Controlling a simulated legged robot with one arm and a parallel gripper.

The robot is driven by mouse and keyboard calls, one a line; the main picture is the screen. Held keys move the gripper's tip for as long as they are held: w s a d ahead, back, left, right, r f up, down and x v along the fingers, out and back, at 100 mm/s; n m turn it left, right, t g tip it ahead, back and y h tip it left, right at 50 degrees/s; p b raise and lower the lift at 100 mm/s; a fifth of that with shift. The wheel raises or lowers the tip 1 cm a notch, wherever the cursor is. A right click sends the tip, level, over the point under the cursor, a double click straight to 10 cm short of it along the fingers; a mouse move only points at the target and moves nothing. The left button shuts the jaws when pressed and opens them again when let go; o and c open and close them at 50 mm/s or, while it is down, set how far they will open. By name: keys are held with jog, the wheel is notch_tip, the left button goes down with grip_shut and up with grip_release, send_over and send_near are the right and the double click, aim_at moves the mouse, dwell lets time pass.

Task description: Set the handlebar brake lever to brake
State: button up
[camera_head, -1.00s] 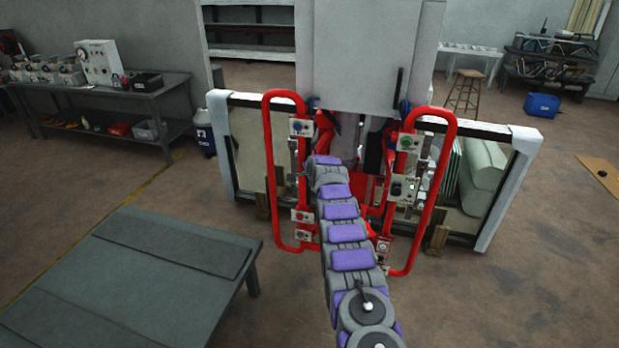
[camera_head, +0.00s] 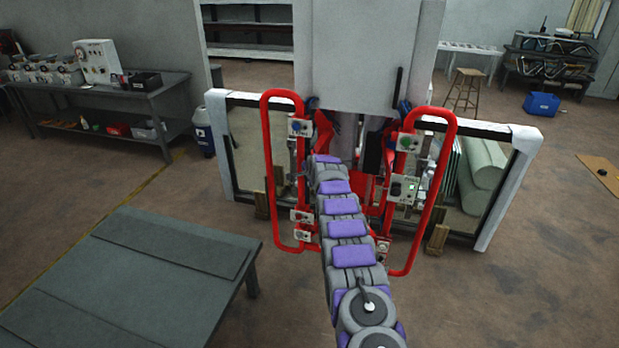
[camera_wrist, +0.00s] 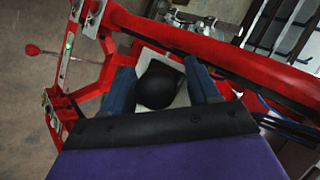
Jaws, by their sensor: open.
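The red frame manipulator carries two tall looped handlebars, the left one (camera_head: 267,150) and the right one (camera_head: 447,150), with small control boxes. In the wrist view, a red handlebar tube (camera_wrist: 230,62) crosses behind my gripper. My gripper (camera_wrist: 158,66) is open, with one blue finger on each side of a round black knob (camera_wrist: 158,87). I cannot tell whether either finger touches it. A thin lever with a red ball end (camera_wrist: 32,49) sticks out at the left. I cannot tell which part is the brake lever. In the head view my arm hides the gripper.
The manipulator holds a large framed panel (camera_head: 497,190) with wooden blocks at its foot. A grey table (camera_head: 130,275) stands at the front left. A workbench (camera_head: 150,95) with instruments is at the back left. The floor on the right is mostly clear.

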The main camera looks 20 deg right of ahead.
jog(key=shift+s+r, duration=0.3)
jog(key=shift+r, duration=0.1)
jog(key=b+v, duration=0.1)
jog(key=v, duration=1.5)
jog(key=shift+s, duration=0.2)
jog(key=shift+d+b, duration=0.1)
jog(key=shift+b, duration=0.2)
jog(key=s+a+f+n+g+y+b, duration=0.1)
jog(key=s+a+n+g+b, duration=0.4)
jog(key=s, duration=0.7)
jog(key=s+a+n+y+b, duration=0.1)
jog(key=s+a+n, duration=0.2)
jog(key=s+a, duration=0.75)
jog(key=s+f+n+g+b, duration=0.3)
jog(key=s+f+n, duration=0.1)
jog(key=s, duration=1.5)
jog(key=s+f+n+g+h+b, duration=0.1)
jog(key=s+f+n+g+b, duration=0.2)
jog(key=s, duration=1.7)
notch_tip(320, 180, down, 2)
jog(key=shift+s+f+n+b, duration=0.25)
jog(key=shift+s+n+b, duration=0.05)
jog(key=shift+s+n, duration=0.1)
